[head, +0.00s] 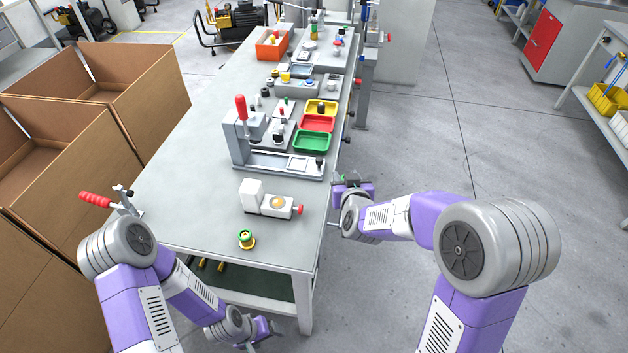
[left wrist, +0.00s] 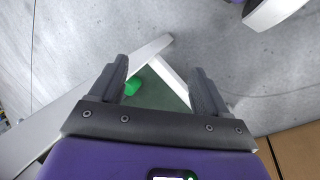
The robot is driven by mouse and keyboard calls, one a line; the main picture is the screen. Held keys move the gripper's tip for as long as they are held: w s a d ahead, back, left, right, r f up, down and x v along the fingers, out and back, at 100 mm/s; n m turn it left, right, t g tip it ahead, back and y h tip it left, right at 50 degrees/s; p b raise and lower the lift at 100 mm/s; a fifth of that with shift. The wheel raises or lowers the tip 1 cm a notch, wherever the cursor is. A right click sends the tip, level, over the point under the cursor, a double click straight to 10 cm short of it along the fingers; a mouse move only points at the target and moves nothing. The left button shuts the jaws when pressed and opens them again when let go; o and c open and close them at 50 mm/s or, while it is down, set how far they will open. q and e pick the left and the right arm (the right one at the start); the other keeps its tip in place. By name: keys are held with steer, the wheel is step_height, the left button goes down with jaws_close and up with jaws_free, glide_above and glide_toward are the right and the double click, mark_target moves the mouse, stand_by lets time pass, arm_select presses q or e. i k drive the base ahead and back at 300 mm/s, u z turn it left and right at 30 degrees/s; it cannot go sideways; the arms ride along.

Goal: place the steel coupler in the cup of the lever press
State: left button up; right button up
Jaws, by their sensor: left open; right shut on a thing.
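A press-like fixture with an upright red lever (head: 241,107) stands on the workbench (head: 175,185), left of the coloured trays. I cannot clearly make out its cup. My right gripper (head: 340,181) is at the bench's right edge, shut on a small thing. The held thing is too small and hidden to tell whether it is the steel coupler. My left gripper (head: 268,329) is low, in front of the bench's near end. In the left wrist view its fingers (left wrist: 160,78) are apart, with nothing held between them.
A white block fixture with a yellow dome (head: 278,202) and a green-and-brass part (head: 246,238) stand near the front. A red-handled clamp (head: 97,200) is at the left edge. Green (head: 312,141), red and yellow trays lie behind. Cardboard boxes (head: 60,150) flank the bench's left.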

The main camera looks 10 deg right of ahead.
mark_target(297, 164)
steer(key=u, duration=0.95)
steer(key=k, duration=0.15)
steer(key=z, duration=0.85)
steer(key=i, duration=0.5)
steer(key=u, duration=0.05)
